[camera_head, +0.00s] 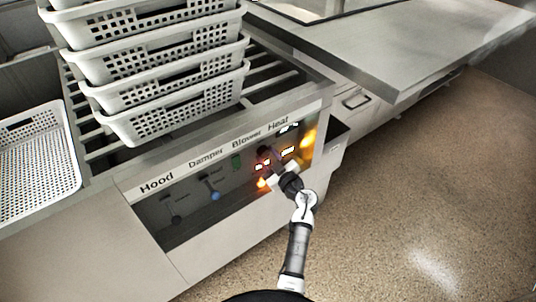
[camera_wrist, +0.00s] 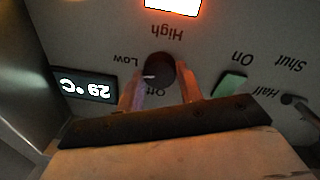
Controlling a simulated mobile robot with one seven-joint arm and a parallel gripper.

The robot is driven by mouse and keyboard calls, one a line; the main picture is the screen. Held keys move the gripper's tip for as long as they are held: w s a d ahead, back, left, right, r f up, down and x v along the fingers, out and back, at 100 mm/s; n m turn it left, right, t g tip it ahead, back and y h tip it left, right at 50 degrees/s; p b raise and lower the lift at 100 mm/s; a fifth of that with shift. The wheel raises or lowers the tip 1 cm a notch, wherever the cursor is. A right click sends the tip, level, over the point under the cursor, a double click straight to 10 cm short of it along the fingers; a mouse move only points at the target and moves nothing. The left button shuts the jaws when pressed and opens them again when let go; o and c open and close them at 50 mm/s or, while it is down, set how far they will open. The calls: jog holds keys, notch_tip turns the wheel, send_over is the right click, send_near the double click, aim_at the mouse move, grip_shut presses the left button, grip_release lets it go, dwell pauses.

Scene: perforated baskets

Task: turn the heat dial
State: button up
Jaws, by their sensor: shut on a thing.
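The heat dial (camera_wrist: 160,68) is a round dark knob on the grey control panel, with Low, High and Off printed around it. It shows upside down in the wrist view, and its white mark points left, toward the side with Low. My gripper (camera_wrist: 162,78) has one finger on each side of the dial and is shut on it. In the head view my gripper (camera_head: 268,160) is at the panel below the Heat label (camera_head: 278,121) and hides the dial.
A lit display (camera_wrist: 83,87) reads 29 °C beside the dial. A green switch (camera_wrist: 229,84) and a damper lever (camera_wrist: 292,101) sit on the other side. White perforated baskets (camera_head: 165,75) are stacked on the rack above the panel. Floor (camera_head: 400,220) to the right is clear.

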jog(key=n+p, duration=0.1)
jog(key=n, duration=0.2)
jog(key=shift+n+p, duration=0.35)
jog(key=shift+n, duration=0.05)
jog(key=n, duration=0.4)
jog(key=shift+n, duration=0.4)
jog(key=n, duration=0.3)
jog(key=shift+f+n+y, duration=0.15)
jog(key=shift+n+y, duration=0.15)
jog(key=shift+n+b, duration=0.75)
jog(key=shift+n, duration=1.35)
jog(key=o, duration=1)
jog(key=shift+c, duration=0.2)
jog(key=v, duration=1.3)
jog(key=shift+s+d+b, duration=0.15)
jog(key=shift+d+b, duration=0.25)
